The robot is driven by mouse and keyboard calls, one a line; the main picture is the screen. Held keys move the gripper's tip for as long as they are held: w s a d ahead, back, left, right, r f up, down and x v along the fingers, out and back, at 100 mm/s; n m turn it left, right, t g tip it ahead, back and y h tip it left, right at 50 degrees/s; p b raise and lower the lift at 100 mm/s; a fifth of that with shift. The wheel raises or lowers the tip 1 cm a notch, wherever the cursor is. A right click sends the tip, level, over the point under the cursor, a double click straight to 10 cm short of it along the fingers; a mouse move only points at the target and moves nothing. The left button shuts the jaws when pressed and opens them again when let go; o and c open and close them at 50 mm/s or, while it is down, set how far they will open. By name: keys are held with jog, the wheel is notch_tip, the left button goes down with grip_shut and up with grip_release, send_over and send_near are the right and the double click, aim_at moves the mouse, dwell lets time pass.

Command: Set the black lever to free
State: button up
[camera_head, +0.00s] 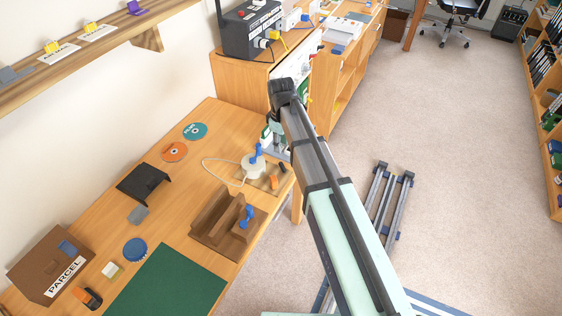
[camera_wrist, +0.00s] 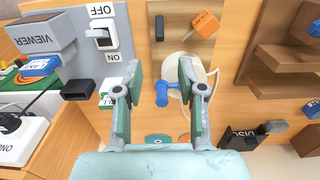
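A wooden board (camera_head: 266,180) near the table's right edge carries a small black piece (camera_head: 283,169) and an orange piece (camera_head: 274,182). The wrist view shows a black upright piece (camera_wrist: 160,28), possibly the black lever, and the orange piece (camera_wrist: 205,25) on the board. I can read no "free" label. A white round base with a blue handle (camera_head: 256,153) stands beside the board. My gripper (camera_wrist: 161,76) is open and empty; the blue handle (camera_wrist: 164,93) shows between its fingers, apparently untouched. In the head view my gripper (camera_head: 272,142) is partly hidden by my arm.
A brown stepped wooden holder (camera_head: 212,222) with a blue handle stands in front of the board. A white cord (camera_head: 215,170) loops left. The wrist view shows an ON/OFF switch (camera_wrist: 102,35) and a black block (camera_wrist: 77,90). A green mat (camera_head: 168,285) lies at the front.

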aim_at(281, 163)
notch_tip(281, 163, down, 11)
jog(key=p, duration=0.2)
jog(key=shift+f+p, duration=0.1)
jog(key=shift+p, duration=0.25)
jog(key=shift+c, duration=0.3)
grip_shut()
